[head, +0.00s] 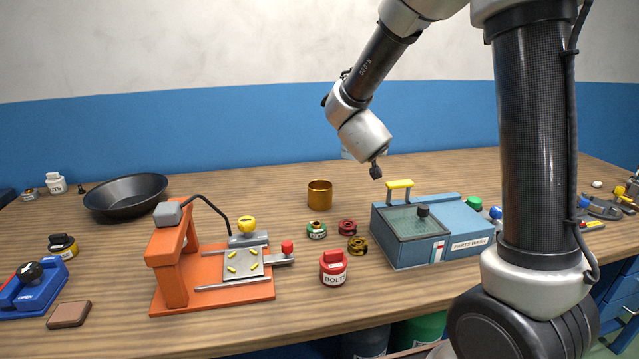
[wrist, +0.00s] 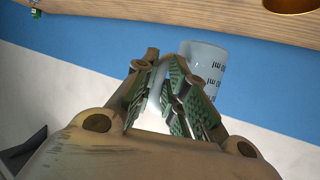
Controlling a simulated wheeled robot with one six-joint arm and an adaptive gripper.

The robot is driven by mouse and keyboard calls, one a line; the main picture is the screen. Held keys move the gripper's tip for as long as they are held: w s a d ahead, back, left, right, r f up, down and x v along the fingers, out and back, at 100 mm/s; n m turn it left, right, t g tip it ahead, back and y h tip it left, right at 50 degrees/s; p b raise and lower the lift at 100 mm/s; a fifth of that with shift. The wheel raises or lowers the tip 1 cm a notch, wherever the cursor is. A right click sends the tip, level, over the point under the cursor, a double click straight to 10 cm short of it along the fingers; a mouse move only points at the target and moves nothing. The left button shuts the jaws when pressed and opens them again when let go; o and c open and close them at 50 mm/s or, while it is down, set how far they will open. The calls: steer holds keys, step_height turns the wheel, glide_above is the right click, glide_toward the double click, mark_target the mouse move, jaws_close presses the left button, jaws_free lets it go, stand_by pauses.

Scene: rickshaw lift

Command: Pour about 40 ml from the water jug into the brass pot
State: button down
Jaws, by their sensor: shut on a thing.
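The water jug (wrist: 205,62) is pale and translucent with dark ml markings. In the wrist view my gripper (wrist: 163,75) is shut on it, with the fingers at its near side. In the head view only a pale sliver of the jug (head: 347,154) shows behind my wrist, above the bench. The water level and exact tilt cannot be told. The brass pot (head: 320,194) stands upright on the bench, open at the top, below and slightly left of my wrist. Its rim also shows at the top right of the wrist view (wrist: 292,5).
Right of the pot is a blue parts washer (head: 455,228) with a yellow handle. Small coils (head: 347,227) and a red bolts jar (head: 333,268) stand in front. An orange press (head: 175,265) and black pan (head: 125,194) are left. The bench behind the pot is clear.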

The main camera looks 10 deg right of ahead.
step_height(320, 180, down, 6)
steer(key=shift+s+f, duration=0.2)
stand_by(0.4)
